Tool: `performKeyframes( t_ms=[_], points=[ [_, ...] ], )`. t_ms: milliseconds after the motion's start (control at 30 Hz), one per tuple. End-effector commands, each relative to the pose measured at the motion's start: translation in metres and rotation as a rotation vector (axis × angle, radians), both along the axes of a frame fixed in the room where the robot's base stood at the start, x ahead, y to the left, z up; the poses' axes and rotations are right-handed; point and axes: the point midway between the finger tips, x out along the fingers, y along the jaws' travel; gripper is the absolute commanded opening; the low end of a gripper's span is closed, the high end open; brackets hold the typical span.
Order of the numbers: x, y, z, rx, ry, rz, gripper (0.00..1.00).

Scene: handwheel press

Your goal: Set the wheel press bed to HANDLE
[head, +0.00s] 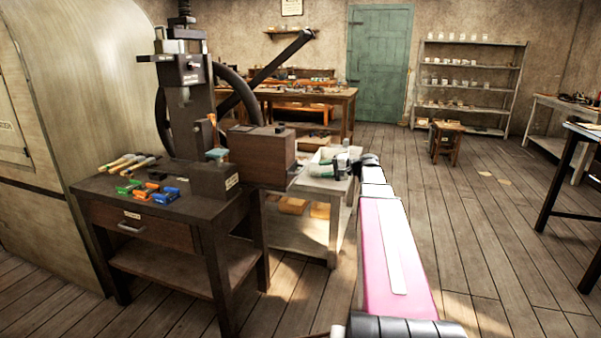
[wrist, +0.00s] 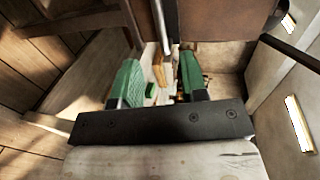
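The dark press (head: 190,120) stands on a brown wooden bench (head: 110,195) at the left of the head view. The rim of a large dark handwheel (head: 240,92) shows behind its column. A pale label (head: 232,181) is on the press base; I cannot read it. A brown box (head: 262,152) sits right of the base and hides part of the lower press. My gripper's green fingers (wrist: 158,88) are apart in the wrist view, with nothing visibly held. In the head view my arm reaches to the right of the brown box, and the fingers are hard to make out there.
Colored blocks (head: 148,190) and several wooden-handled tools (head: 128,163) lie on the bench. A long dark bar (head: 270,68) slants up behind the press. In the wrist view, a thin metal rod (wrist: 160,25) hangs just beyond my fingers. Open floor (head: 480,220) lies to the right.

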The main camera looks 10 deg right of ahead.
Motion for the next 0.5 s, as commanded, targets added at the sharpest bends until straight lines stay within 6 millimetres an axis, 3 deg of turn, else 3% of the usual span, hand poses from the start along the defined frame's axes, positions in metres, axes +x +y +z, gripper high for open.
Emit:
performKeyframes(
  t_ms=[167,500],
  points=[
    [0.008,0.013,-0.002,0.005,-0.002,0.0,0.4],
    [0.037,0.063,-0.016,0.003,0.0,0.002,0.4]
  ],
)
